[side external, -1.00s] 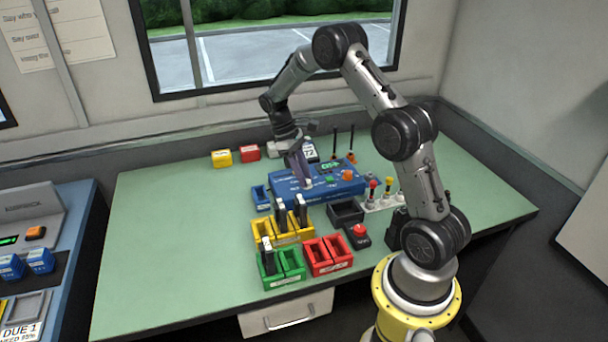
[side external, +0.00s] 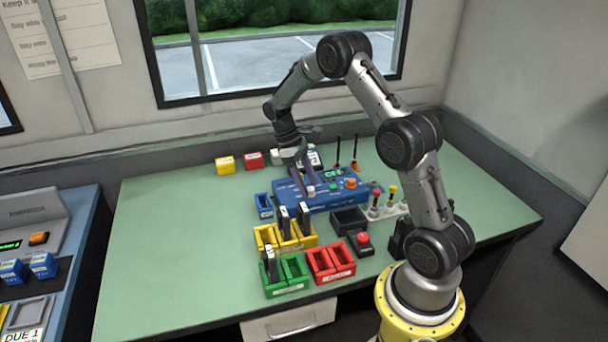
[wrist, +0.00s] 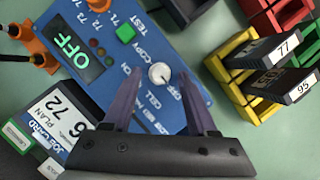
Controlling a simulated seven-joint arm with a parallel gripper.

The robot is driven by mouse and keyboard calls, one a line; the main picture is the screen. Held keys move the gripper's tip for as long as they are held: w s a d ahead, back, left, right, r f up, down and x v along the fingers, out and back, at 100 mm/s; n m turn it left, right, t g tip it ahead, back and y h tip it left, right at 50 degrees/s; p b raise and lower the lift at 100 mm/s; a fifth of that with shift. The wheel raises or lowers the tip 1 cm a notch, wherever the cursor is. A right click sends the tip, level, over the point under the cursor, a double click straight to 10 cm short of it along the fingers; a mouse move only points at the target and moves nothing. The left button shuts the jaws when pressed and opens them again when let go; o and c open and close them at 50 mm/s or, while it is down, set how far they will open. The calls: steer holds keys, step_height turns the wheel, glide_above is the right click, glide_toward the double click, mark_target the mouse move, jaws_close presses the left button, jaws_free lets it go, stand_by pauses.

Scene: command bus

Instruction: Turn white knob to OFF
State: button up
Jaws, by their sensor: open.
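The white knob (wrist: 160,74) is on the blue device (wrist: 185,50), with printed labels around it, among them TEST, COPY, CELL and OFF. A dark mark on the knob runs towards the lower right, roughly on the OFF label side. The device's display (wrist: 70,50) reads OFF in green. My gripper (wrist: 162,77) is open, with a finger on each side of the knob and visible gaps between. In the side external view the knob (side external: 310,190) shows near the fingertips, on the blue device (side external: 335,197). Whether the fingers are level with the knob or above it I cannot tell.
A green button (wrist: 125,33) and orange plugs lie near the display. Yellow bins (side external: 270,238), green bins (side external: 290,275) and red bins (side external: 330,260) stand in front. The left side of the table is clear.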

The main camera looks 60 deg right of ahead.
steer(key=v, duration=1.4)
steer(key=shift+s+a+f, duration=0.1)
steer(key=shift+a, duration=0.05)
steer(key=s+a+r+n+t+h, duration=0.1)
steer(key=s+a+r+t, duration=0.2)
steer(key=s+a+r, duration=0.35)
steer(key=s+a+r+n+t, duration=0.1)
steer(key=s+a+r+t, duration=0.15)
steer(key=a+r, duration=0.6)
steer(key=s+a+t, duration=0.3)
steer(key=s+a, duration=0.1)
steer(key=s, duration=0.7)
steer(key=s+a+f+m+t+y, duration=0.1)
steer(key=s+a+f+m, duration=0.1)
steer(key=s+f, duration=0.2)
steer(key=shift+s+a+f+t, duration=0.25)
steer(key=shift+f+t, duration=0.1)
steer(key=shift+f, duration=1.2)
